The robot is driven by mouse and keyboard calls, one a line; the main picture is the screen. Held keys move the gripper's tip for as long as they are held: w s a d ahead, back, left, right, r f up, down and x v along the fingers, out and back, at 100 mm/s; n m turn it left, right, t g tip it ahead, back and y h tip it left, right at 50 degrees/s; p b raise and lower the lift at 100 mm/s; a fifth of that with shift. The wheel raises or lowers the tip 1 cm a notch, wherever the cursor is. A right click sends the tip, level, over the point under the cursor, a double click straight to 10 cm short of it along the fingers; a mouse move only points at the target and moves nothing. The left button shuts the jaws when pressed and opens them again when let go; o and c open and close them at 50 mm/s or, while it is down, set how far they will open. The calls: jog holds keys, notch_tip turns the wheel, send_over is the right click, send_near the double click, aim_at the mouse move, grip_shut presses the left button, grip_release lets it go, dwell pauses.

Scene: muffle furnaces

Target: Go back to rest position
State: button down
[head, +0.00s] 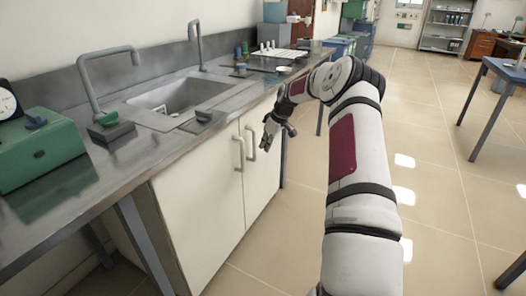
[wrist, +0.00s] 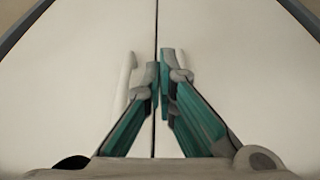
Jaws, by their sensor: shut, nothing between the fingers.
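My gripper (head: 268,134) is at the end of my arm, which stretches forward and bends down in front of the white cabinet under the counter. In the wrist view my gripper (wrist: 160,80) is shut and empty, its two teal and grey fingers together at the middle. Behind the fingers are the white cabinet doors (wrist: 230,45), with the dark seam between them running down the middle. In the head view the cabinet doors (head: 205,185) look closed. The exact gap between my fingertips and the doors is hard to judge.
A steel counter (head: 85,190) with a sink (head: 175,95) runs along the left wall. A green box-shaped device (head: 40,150) stands on it at the left. Two door handles (head: 251,143) stick out near my gripper. The tiled floor (head: 445,180) on the right is clear; tables (head: 500,70) stand at the far right.

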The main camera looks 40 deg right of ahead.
jog(key=v, duration=0.4)
jog(key=shift+d+p, duration=0.15)
jog(key=shift+p, duration=0.15)
jog(key=s+a+r+g+h, duration=0.1)
jog(key=s+a+r, duration=0.3)
jog(key=a+r, duration=0.4)
jog(key=s+a+r+g, duration=0.1)
jog(key=s+a+r, duration=0.4)
jog(key=a, duration=0.5)
jog(key=s+a+r+g+h, duration=0.1)
jog(key=s+a+r, duration=0.3)
jog(key=a+r, duration=0.4)
jog(key=s+a+r+m, duration=0.1)
jog(key=s+a, duration=0.4)
jog(key=s, duration=0.3)
jog(key=s+a+r+m, duration=0.1)
jog(key=s+a+r, duration=0.1)
jog(key=s+a, duration=0.5)
jog(key=s+a+f+m, duration=0.1)
jog(key=s+f, duration=0.1)
jog(key=s, duration=0.7)
jog(key=s+a+f+m, duration=0.1)
jog(key=s+f, duration=0.1)
jog(key=s, duration=0.8)
notch_tip(320, 180, up, 19)
jog(key=t+p, duration=0.3)
jog(key=p, duration=1.5)
jog(key=shift+w+a+r+y+p, duration=0.2)
jog(key=shift+a+r+y+p, duration=0.1)
jog(key=shift+p, duration=0.1)
